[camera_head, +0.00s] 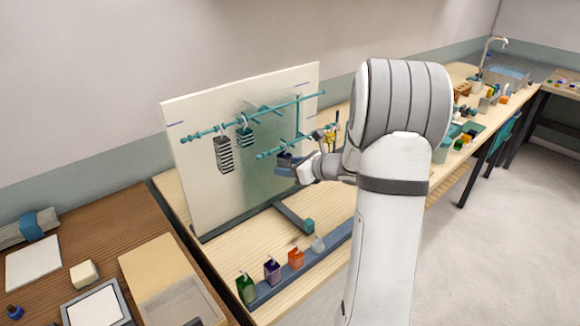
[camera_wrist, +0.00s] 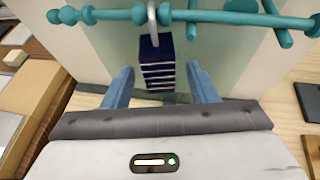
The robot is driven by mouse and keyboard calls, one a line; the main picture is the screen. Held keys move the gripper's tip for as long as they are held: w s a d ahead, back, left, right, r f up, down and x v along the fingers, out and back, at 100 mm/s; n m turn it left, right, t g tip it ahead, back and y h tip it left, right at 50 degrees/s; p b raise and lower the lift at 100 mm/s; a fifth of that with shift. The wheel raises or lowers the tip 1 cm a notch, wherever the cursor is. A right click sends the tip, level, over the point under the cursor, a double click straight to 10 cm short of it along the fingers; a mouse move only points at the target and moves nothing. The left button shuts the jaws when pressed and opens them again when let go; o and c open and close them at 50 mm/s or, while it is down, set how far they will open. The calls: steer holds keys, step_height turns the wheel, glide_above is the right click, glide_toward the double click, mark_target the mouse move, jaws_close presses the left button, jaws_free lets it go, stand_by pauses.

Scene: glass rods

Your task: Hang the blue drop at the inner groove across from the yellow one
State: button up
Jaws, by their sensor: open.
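The blue drop (camera_wrist: 157,62) is a dark navy block with pale stripes on a grey hook (camera_wrist: 152,22). In the wrist view the hook goes over the teal rod (camera_wrist: 110,15) between its beads, and the block hangs below. My gripper (camera_wrist: 160,72) is open, one blue finger on each side of the block with gaps between. In the head view my gripper (camera_head: 292,172) is at the lower teal rod (camera_head: 268,153), by the blue drop (camera_head: 285,158). The yellow drop (camera_head: 330,138) is near that rod's far end, partly hidden by my arm.
A white panel (camera_head: 200,110) stands behind the rods. A black-striped drop (camera_head: 224,155) and a teal-striped one (camera_head: 244,136) hang from the upper rod (camera_head: 280,106). Green (camera_head: 245,289), purple (camera_head: 272,271) and orange (camera_head: 296,259) drops stand along a rack on the bench.

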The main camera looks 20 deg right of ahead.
steer(key=b+v, duration=0.1)
steer(key=v, duration=0.7)
steer(key=s+a+n+g, duration=0.7)
steer(key=s+a+n, duration=0.4)
steer(key=a+n, duration=0.3)
steer(key=s+a+n+g+h, duration=0.1)
steer(key=s+n+h, duration=0.6)
steer(key=s+n, duration=0.7)
steer(key=shift+s+a+r+n+g, duration=0.25)
steer(key=shift+r+n, duration=0.2)
steer(key=shift+n, duration=0.45)
